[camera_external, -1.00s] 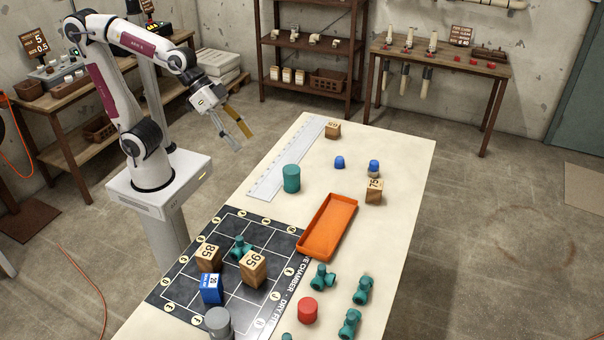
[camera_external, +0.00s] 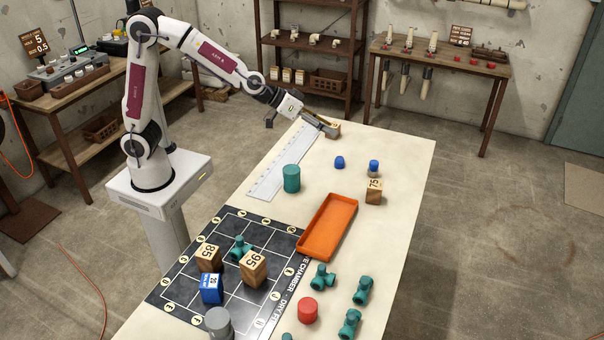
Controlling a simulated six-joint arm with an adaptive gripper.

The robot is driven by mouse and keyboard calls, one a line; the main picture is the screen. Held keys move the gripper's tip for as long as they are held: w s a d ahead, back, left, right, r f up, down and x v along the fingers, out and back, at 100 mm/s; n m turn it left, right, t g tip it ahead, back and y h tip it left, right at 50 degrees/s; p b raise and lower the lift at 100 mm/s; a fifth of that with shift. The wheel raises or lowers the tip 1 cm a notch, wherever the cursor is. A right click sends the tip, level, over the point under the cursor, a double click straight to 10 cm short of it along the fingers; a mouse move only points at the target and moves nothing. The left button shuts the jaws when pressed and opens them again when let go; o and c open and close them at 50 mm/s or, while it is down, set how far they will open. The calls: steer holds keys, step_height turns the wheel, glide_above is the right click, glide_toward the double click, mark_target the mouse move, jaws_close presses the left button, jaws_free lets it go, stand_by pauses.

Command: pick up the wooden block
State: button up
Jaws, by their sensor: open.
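Several wooden blocks are in view. One wooden block (camera_external: 334,127) is at the far end of the table, partly hidden by my gripper (camera_external: 304,124). My gripper is open, with one finger close to this block; I cannot tell whether they touch. A wooden block marked 75 (camera_external: 374,191) stands on the right side of the table. The wooden blocks marked 85 (camera_external: 208,258) and 95 (camera_external: 253,268) stand on the dark grid board (camera_external: 180,290).
An orange tray (camera_external: 327,228) lies mid-table. A teal cylinder (camera_external: 291,179) stands by the white ruler (camera_external: 262,184). Blue caps (camera_external: 339,162), a red cylinder (camera_external: 308,310), teal fittings (camera_external: 362,290) and a blue block (camera_external: 211,289) are around.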

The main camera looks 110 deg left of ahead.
steer(key=a+f+n+g+y, duration=0.1)
steer(key=a+f+n+y, duration=0.3)
steer(key=a, duration=0.6)
steer(key=a+f+n+g+y, duration=0.1)
steer(key=a+f+g, duration=0.1)
steer(key=a+f, duration=0.6)
steer(key=s+a+f+n+g+y, duration=0.1)
steer(key=s+a+f+g, duration=0.1)
steer(key=s+a+f, duration=0.1)
steer(key=s+a+f+n+g+y, duration=0.1)
steer(key=s+a+f+g, duration=0.1)
steer(key=s+a+f, duration=0.2)
steer(key=s+a+f+n+g+y, duration=0.1)
steer(key=s+a+f, duration=0.3)
steer(key=a, duration=0.5)
steer(key=shift+s+a+f+n+g+y, duration=0.1)
steer(key=shift+s+n+g+y, duration=0.3)
steer(key=shift+s+g+y, duration=0.2)
steer(key=shift+w, duration=0.1)
steer(key=shift+x, duration=0.8)
steer(key=shift+a+f, duration=0.2)
steer(key=shift+a, duration=0.25)
steer(key=shift+w, duration=0.1)
